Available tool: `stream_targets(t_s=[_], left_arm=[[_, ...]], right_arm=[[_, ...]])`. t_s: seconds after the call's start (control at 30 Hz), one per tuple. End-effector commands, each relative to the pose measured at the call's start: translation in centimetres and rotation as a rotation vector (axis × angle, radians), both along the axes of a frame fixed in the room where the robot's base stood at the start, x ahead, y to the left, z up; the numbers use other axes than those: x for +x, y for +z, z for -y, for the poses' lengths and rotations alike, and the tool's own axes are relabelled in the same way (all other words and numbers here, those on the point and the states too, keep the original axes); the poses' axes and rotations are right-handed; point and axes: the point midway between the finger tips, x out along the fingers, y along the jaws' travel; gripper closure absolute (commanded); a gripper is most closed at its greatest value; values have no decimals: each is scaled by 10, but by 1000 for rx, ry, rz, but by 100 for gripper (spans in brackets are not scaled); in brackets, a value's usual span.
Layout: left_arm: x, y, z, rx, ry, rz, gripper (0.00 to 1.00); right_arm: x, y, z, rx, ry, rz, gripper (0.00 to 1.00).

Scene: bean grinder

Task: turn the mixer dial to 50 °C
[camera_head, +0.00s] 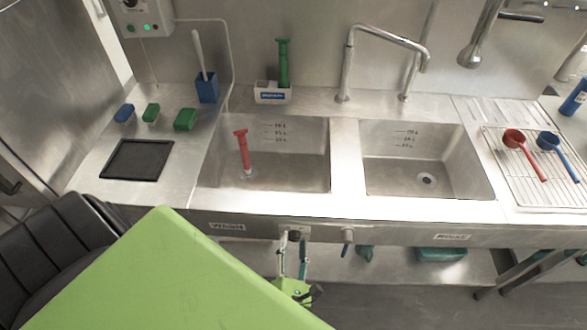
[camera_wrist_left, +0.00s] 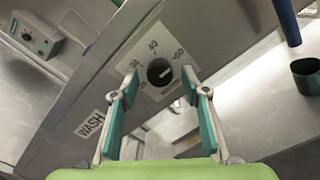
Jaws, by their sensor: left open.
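The mixer dial (camera_wrist_left: 158,72) is a round black knob on a pale scale plate on the sink's front panel. Numbers including 40 and 50 stand along the plate's upper edge. A light mark on the knob points right and slightly up, towards the 50 side; its exact reading is unclear. In the head view the dial (camera_head: 294,235) is small, below the left basin. My left gripper (camera_wrist_left: 160,78) is open, with its two green-padded fingers either side of the dial and a visible gap to it. It also shows in the head view (camera_head: 293,245). My right gripper is out of view.
A WASH label (camera_wrist_left: 90,124) is beside the dial. The left basin (camera_head: 290,175) holds an upright red tool (camera_head: 243,150). A lower shelf (camera_head: 400,265) runs beneath the panel.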

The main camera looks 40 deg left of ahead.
Motion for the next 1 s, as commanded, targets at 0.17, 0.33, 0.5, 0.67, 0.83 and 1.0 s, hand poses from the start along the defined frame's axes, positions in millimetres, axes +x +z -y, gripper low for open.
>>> stream_targets(t_s=[0.17,0.33,0.5,0.67,0.83,1.0], left_arm=[[-17,-1,11,-3,0,-3,58],[-48,-1,30,-3,-1,-4,58],[-77,-1,48,-2,-1,-5,58],[-95,-1,59,-1,0,-4,58],[-102,-1,63,-1,0,-1,58],[-102,0,63,-1,0,-1,58]], right_arm=[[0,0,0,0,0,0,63],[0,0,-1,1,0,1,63],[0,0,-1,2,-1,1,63],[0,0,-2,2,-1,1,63],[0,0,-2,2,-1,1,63],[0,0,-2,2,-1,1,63]])
